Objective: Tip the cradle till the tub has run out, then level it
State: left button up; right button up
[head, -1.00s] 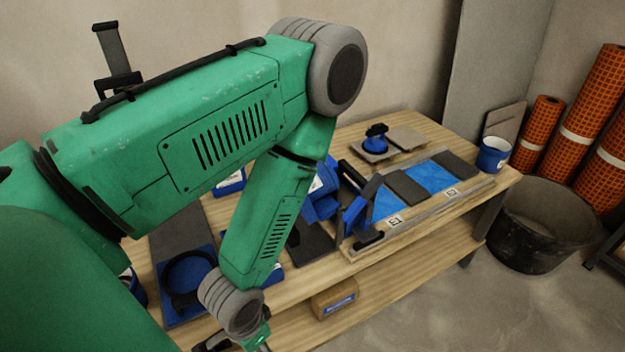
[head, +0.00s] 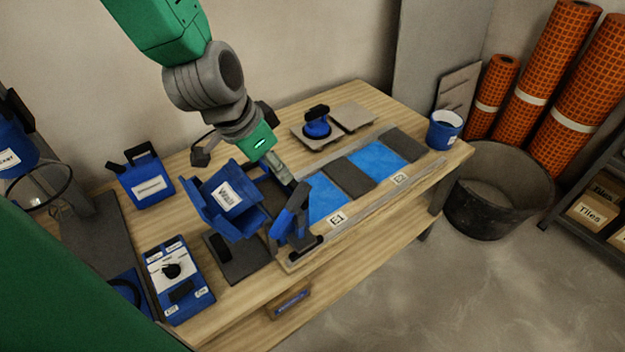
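A blue tub with a white label (head: 226,196) sits tilted in its blue cradle, above a dark plate (head: 245,266) on the bench. I cannot see whether anything is inside the tub or runs from it. My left gripper (head: 281,172) reaches down from the top, just right of the tub. Its fingers point toward a blue and black upright piece (head: 291,214) at the near end of the E1 strip. I cannot tell whether they touch it, nor how far they are open. My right gripper is out of view.
Blue and dark panels marked E1 (head: 325,197) and E2 (head: 377,160) lie right of the tub. A blue control box (head: 180,281) and a blue labelled container (head: 147,183) stand left. A blue cup (head: 444,130) stands at the right end. A black bucket (head: 497,197) is on the floor.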

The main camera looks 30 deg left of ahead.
aim_at(298, 191)
pick_arm(q)
jog(key=b+x, duration=0.2)
jog(key=x, duration=1.1)
jog(key=shift+w+f+b, duration=0.25)
jog(key=shift+w+b, duration=0.05)
jog(key=shift+b, duration=0.05)
jog(key=shift+d, duration=0.1)
grip_shut()
